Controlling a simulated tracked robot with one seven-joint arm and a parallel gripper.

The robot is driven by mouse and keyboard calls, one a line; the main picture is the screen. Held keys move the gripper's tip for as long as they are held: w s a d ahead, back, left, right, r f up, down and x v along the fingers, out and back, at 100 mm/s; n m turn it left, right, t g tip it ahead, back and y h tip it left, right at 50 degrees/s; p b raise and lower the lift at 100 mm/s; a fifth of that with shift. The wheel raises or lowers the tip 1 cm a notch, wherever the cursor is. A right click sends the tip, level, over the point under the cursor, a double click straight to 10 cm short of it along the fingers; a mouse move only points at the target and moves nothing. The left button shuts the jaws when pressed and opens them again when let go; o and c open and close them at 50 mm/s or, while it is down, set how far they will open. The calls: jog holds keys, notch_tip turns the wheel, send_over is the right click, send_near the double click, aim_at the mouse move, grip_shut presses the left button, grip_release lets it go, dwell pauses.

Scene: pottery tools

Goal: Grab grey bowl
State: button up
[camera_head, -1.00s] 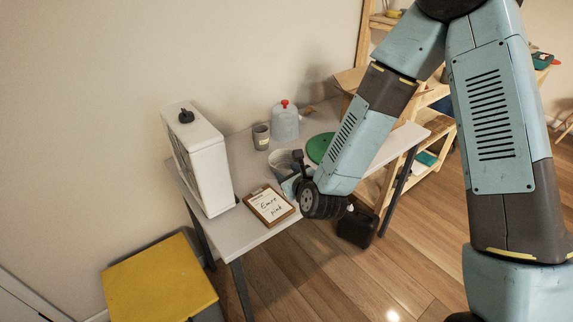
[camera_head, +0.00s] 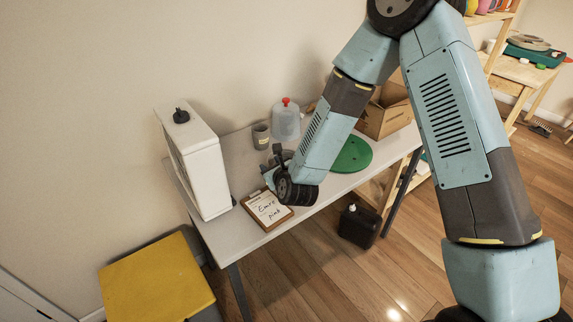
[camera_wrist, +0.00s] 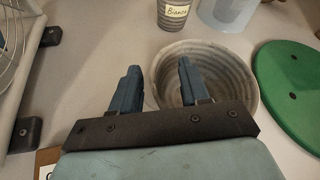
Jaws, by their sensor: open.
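The grey bowl (camera_wrist: 236,75) is on the table in the wrist view, a wide round bowl with ringed inner walls. My gripper (camera_wrist: 160,72) is open, its two blue fingers apart. In this view the right finger overlaps the inside of the bowl and the left finger lies outside its left rim, so the bowl's left wall shows between them. I cannot tell how far the fingertips are above or below the rim. In the head view my arm hides most of the bowl and the fingers.
A grey cup labelled Bianca (camera_wrist: 174,14) and a clear jug (camera_head: 286,122) stand behind the bowl. A green disc (camera_head: 352,154) lies to its right. A white fan-like unit (camera_head: 192,160) and a clipboard (camera_head: 267,209) are on the left part of the table (camera_head: 240,238).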

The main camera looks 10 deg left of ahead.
jog(key=shift+a+f, duration=0.1)
jog(key=shift+a, duration=0.25)
jog(key=shift+w+d, duration=0.15)
jog(key=shift+d, duration=0.05)
jog(key=shift+c, duration=1.3)
grip_shut()
